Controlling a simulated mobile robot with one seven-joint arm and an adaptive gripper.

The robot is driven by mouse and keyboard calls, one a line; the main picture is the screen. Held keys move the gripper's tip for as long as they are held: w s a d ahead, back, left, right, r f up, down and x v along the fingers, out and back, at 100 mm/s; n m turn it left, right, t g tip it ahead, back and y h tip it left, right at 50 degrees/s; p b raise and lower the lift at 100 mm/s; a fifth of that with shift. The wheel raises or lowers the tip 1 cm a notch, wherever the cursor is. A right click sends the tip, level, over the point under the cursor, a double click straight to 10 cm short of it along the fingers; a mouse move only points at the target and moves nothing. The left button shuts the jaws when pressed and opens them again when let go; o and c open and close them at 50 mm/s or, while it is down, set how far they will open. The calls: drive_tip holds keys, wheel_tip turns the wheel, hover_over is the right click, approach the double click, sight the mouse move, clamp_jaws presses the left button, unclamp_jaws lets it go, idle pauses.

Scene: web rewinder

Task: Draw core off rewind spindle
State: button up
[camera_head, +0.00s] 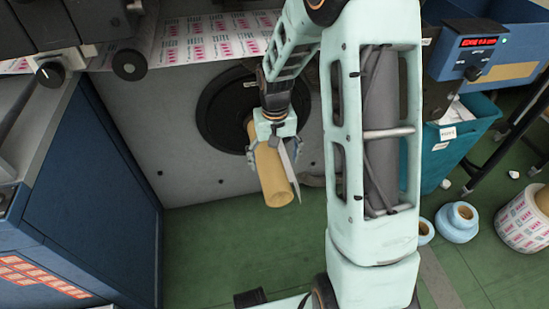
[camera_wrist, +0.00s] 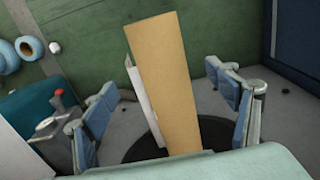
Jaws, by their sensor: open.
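The core (camera_head: 272,175) is a tan cardboard tube that juts out from the black round disc (camera_head: 212,118) on the grey machine face. It also shows upright in the wrist view (camera_wrist: 167,75). A white strip (camera_head: 285,165) lies along one side of it. The spindle itself is hidden. My gripper (camera_head: 275,146) is open over the core, near the middle of its visible length. In the wrist view, the blue-padded fingers stand on either side of the core with gaps between.
A printed label web (camera_head: 215,38) runs above the disc. A blue cabinet (camera_head: 90,170) stands at left. At right are a control box with a red display (camera_head: 470,62), a teal bin (camera_head: 455,145), a blue roll (camera_head: 455,228) and a label roll (camera_head: 522,222). Green floor below the core is clear.

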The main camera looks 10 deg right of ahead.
sight(275, 174)
wheel_tip(275, 174, down, 10)
drive_tip(key=b, duration=0.6)
drive_tip(key=shift+r, duration=0.15)
drive_tip(key=c, duration=1.5)
drive_tip(key=shift+c, duration=0.5)
drive_tip(key=shift+r, duration=0.2)
